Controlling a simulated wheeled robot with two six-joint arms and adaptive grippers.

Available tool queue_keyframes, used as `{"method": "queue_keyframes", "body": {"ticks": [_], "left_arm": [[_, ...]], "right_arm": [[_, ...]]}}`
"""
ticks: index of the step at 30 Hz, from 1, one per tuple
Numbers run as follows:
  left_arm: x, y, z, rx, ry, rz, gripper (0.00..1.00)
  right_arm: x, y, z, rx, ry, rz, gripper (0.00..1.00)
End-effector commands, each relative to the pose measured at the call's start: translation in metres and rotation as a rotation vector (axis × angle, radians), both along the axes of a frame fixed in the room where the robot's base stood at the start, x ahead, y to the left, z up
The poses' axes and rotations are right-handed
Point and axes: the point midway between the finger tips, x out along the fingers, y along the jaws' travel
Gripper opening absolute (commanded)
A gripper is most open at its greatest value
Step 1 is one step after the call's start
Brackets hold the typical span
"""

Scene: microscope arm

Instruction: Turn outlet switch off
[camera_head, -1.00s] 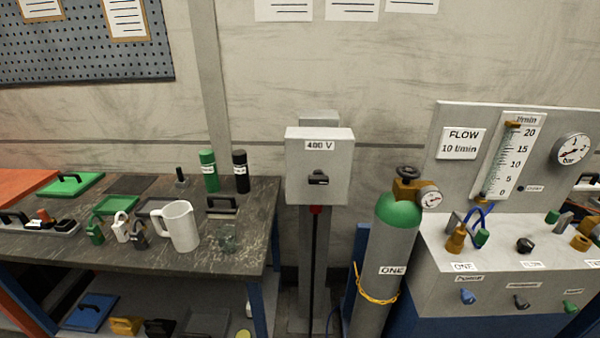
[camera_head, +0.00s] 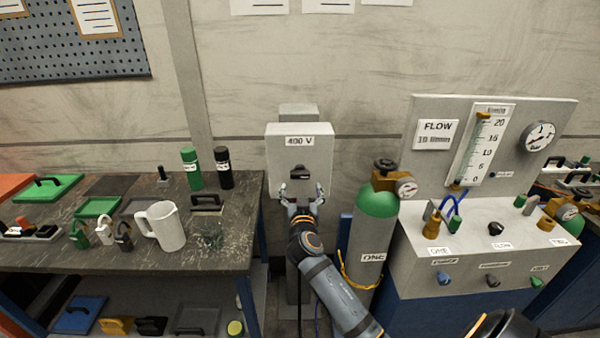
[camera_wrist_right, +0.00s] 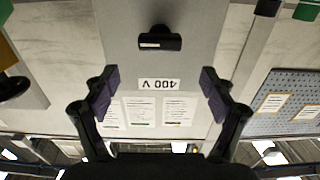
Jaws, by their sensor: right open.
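The outlet box (camera_head: 285,148) is a grey box labelled 400 V on a post, with a black rotary switch (camera_head: 300,171) on its front. The switch handle lies horizontal. In the right wrist view the switch (camera_wrist_right: 160,40) shows upside down with the box, beyond the fingertips. My right gripper (camera_head: 301,190) is in front of the box, just below the switch. In the right wrist view my right gripper (camera_wrist_right: 158,92) is open, with nothing between its dark pads. I cannot tell whether it touches the box. My left gripper is not in view.
A green-topped gas cylinder (camera_head: 375,220) stands close right of the box, beside a flow panel (camera_head: 480,150). A dark workbench (camera_head: 225,255) with a white mug (camera_head: 166,226), padlocks and bottles is at the left. The wall behind is bare near the box.

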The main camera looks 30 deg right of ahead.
Motion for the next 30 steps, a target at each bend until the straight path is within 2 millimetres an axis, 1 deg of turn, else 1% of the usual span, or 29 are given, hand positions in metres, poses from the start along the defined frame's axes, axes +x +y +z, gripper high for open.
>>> {"method": "queue_keyframes", "body": {"ticks": [1,6,9,12,17,24,25,26,30], "left_arm": [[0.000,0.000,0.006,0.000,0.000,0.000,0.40],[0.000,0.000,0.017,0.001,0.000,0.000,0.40],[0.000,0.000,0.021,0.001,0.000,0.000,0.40],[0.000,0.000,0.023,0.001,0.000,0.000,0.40],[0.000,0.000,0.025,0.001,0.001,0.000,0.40],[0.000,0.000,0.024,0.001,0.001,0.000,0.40],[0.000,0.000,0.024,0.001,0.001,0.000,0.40],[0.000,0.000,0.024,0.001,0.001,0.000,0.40],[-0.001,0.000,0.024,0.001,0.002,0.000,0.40]], "right_arm": [[0.008,-0.005,0.004,-0.002,0.000,-0.001,0.84],[0.040,-0.025,0.005,-0.002,0.001,-0.001,0.84],[0.057,-0.035,0.004,-0.001,0.001,0.000,0.84],[0.070,-0.043,0.002,0.001,0.001,0.000,0.84],[0.080,-0.049,0.001,0.001,0.001,0.000,0.84],[0.081,-0.049,0.000,0.001,0.001,0.001,0.84],[0.081,-0.049,0.000,0.001,0.001,0.001,0.83],[0.081,-0.049,0.000,0.001,0.001,0.001,0.79],[0.080,-0.049,0.000,0.001,0.001,0.001,0.59]]}}
